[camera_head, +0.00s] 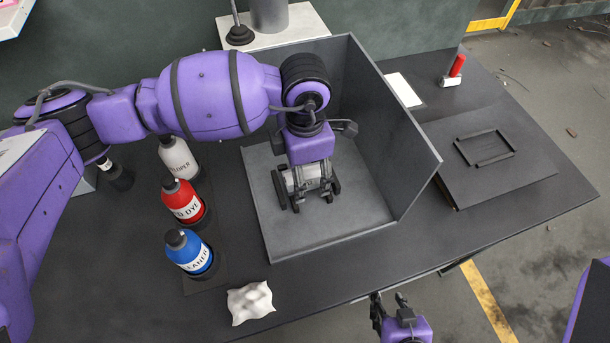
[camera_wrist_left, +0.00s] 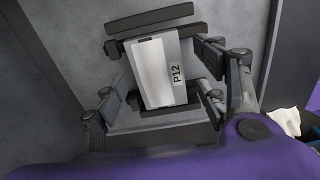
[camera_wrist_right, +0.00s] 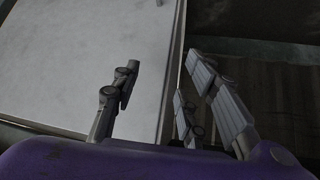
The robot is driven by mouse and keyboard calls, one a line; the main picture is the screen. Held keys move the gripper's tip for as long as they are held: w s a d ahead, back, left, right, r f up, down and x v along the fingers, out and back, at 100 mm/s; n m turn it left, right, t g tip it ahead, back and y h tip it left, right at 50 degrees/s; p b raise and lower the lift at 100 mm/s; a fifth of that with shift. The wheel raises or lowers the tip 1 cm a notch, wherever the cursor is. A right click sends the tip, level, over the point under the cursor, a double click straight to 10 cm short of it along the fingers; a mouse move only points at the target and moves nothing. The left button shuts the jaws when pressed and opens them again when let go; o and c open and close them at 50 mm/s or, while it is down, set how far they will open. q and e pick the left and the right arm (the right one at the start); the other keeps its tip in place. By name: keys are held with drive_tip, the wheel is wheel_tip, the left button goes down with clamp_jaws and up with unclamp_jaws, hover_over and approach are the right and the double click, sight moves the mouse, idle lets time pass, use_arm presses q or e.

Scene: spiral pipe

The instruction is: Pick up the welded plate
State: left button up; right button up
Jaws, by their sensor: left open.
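The welded plate (camera_wrist_left: 158,72), a silvery plate labelled P12, sits in a dark holder inside the grey open-sided box; in the head view (camera_head: 300,180) it is partly hidden by my left gripper. My left gripper (camera_head: 308,192) is directly above it, pointing down, with its fingers apart on either side of the plate. In the left wrist view the fingers (camera_wrist_left: 165,95) flank the plate; I cannot tell whether they touch it. My right gripper (camera_head: 388,305) is empty, off the table's front edge, and its fingers (camera_wrist_right: 160,100) are apart.
The box (camera_head: 262,210) has tall walls at the back and right. Cleaner (camera_head: 190,252), red dye (camera_head: 184,202) and developer bottles (camera_head: 178,160) stand left of it. A white cloth (camera_head: 250,302) lies in front. A dark board with a frame (camera_head: 500,180) lies right.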

use_arm(q)
clamp_jaws()
drive_tip(key=shift+w, duration=0.1)
idle(0.3)
drive_tip(key=shift+r, duration=0.1)
